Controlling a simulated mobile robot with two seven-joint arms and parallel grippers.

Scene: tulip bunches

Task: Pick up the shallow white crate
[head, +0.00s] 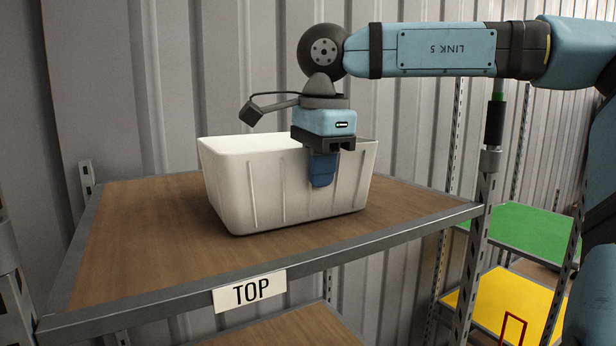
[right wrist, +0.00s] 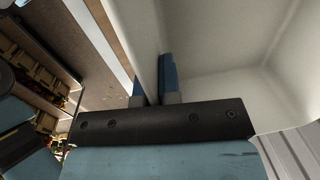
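The white crate (head: 265,190) stands upright on the wooden top shelf, with plain ribbed walls. My right gripper (head: 322,178) points down over its front wall, right of the middle. One blue finger lies outside that wall; the other is hidden behind it in the head view. In the right wrist view the crate (right wrist: 220,45) fills the right side, and its wall runs between the two close-set fingers of the gripper (right wrist: 154,80). The fingers look shut on the wall. The part of the inside that shows is empty. My left gripper is not in view.
The top shelf (head: 130,240) has a raised grey metal edge and a "TOP" label (head: 250,291). It is bare around the crate. A metal post (head: 482,200) stands at its right corner. Green (head: 530,235) and yellow (head: 505,300) surfaces lie lower right. A corrugated wall is behind.

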